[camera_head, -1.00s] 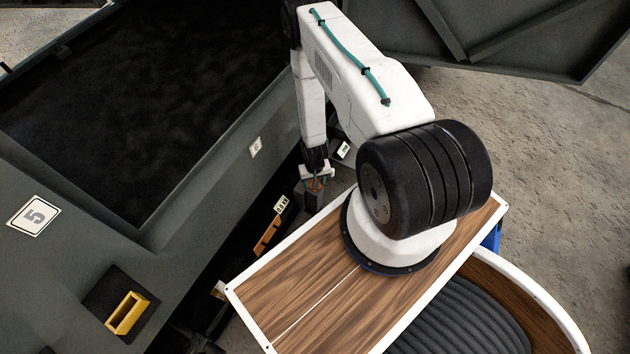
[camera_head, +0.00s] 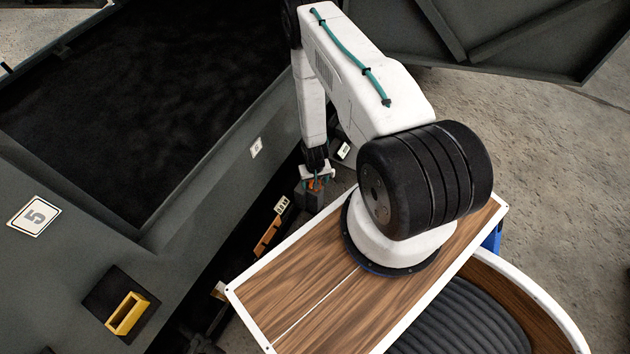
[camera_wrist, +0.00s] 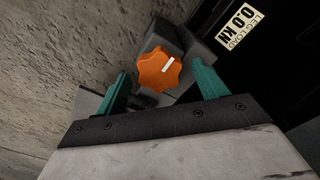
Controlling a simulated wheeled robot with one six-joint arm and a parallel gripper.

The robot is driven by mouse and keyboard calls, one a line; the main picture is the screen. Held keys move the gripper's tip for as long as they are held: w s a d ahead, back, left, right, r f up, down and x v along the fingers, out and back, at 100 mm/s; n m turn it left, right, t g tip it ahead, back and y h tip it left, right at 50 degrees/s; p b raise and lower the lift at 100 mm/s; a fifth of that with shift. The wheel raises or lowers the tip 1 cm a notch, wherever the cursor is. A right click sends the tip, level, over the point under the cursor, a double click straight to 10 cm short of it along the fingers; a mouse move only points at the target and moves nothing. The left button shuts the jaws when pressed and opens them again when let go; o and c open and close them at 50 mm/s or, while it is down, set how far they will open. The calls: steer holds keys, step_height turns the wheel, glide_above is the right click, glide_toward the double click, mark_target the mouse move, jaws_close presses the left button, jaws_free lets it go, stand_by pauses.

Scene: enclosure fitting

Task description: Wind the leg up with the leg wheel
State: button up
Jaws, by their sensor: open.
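The leg wheel (camera_wrist: 159,70) is an orange lobed knob with a white mark, on a dark grey housing (camera_wrist: 199,52). In the wrist view it sits between and just beyond the green fingertips of my gripper (camera_wrist: 160,84). The gripper is open, one finger on each side, and no clear contact shows. In the head view my gripper (camera_head: 317,174) is small and points down over the orange wheel (camera_head: 315,184), which it partly covers. A label reading "LEG LOAD 0.0 KN" (camera_wrist: 237,24) stands to the right of the wheel in the wrist view. The leg itself cannot be made out.
A dark grey enclosure with an open top (camera_head: 215,165) fills the left, with a "5" plate (camera_head: 35,216) and a yellow handle (camera_head: 127,313). An orange-brown bar (camera_head: 267,236) lies on the low side. Concrete floor (camera_head: 540,140) is clear at right.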

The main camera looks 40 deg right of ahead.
step_height(320, 180, up, 8)
steer(key=shift+w+f, duration=0.1)
steer(key=shift+f, duration=0.1)
stand_by(0.6)
